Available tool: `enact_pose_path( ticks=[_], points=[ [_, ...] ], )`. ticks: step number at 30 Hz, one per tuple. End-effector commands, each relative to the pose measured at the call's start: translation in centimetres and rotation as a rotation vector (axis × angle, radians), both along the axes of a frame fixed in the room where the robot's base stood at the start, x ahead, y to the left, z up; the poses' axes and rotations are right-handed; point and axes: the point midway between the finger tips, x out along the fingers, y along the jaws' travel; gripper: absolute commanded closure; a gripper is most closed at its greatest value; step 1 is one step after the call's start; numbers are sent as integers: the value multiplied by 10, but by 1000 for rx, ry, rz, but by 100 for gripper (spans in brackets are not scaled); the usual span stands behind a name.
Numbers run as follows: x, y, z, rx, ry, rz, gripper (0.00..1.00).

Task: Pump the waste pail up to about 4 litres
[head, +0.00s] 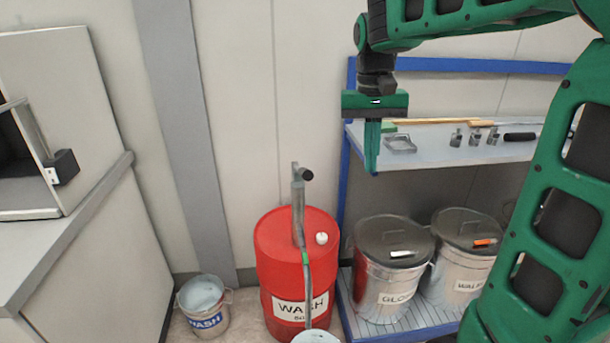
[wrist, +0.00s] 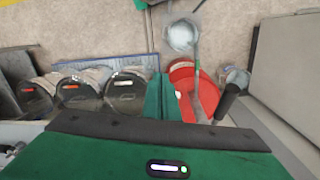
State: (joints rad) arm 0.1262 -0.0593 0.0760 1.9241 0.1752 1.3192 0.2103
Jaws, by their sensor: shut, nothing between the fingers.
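A red drum (head: 290,225) labelled "WASH" stands on the floor. A grey hand pump (head: 298,200) with a black-ended handle (head: 306,174) rises from its top. A hose with a green band (head: 306,262) runs from the pump to a pail (head: 317,337), cut off at the lower edge of the head view. That pail shows from above in the wrist view (wrist: 182,36), pale inside; I cannot read its label or level. My gripper (head: 371,165) is shut and empty, pointing down, to the right of and above the pump handle. The handle also shows in the wrist view (wrist: 227,102).
A second pail (head: 203,303) marked "WASH" stands left of the drum. Lidded metal bins (head: 390,270) stand on the low rack to the right, under a shelf (head: 440,153) with small tools. A grey cabinet (head: 80,230) is at the left.

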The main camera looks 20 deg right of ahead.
Motion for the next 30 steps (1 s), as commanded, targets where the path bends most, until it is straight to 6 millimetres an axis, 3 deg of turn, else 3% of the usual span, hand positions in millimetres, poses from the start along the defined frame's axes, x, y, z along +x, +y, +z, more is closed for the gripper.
enact_pose_path(
  ticks=[1,3,6,10,15,30],
  points=[
    [26,17,5,8,7,20,100],
    [54,40,12,23,12,39,100],
    [86,69,20,45,21,61,100],
    [110,95,26,71,30,76,100],
    [122,108,28,84,35,84,100],
    [121,107,21,84,35,81,100]
  ],
)
